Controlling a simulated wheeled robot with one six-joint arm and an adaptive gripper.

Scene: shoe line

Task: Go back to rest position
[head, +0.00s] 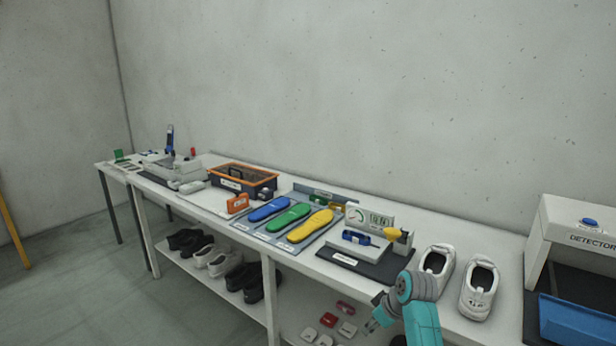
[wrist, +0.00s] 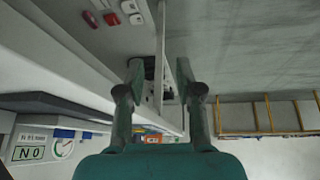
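My gripper (head: 378,319) shows at the bottom of the head view, low in front of the bench's front edge, below the dark mat with the gauge. In the wrist view the two fingers of my gripper (wrist: 160,72) stand apart with nothing held between them, so it is open and empty. The wrist view is turned over, with the bench edge along the left of the fingers and open floor to the right.
The long white bench (head: 480,232) carries blue, green and yellow insoles, an orange-rimmed crate (head: 277,181), a pair of white shoes (head: 479,290) and a detector (head: 588,238). Dark and white shoes sit on the lower shelf (head: 181,262). The floor (head: 110,300) left of the bench is clear.

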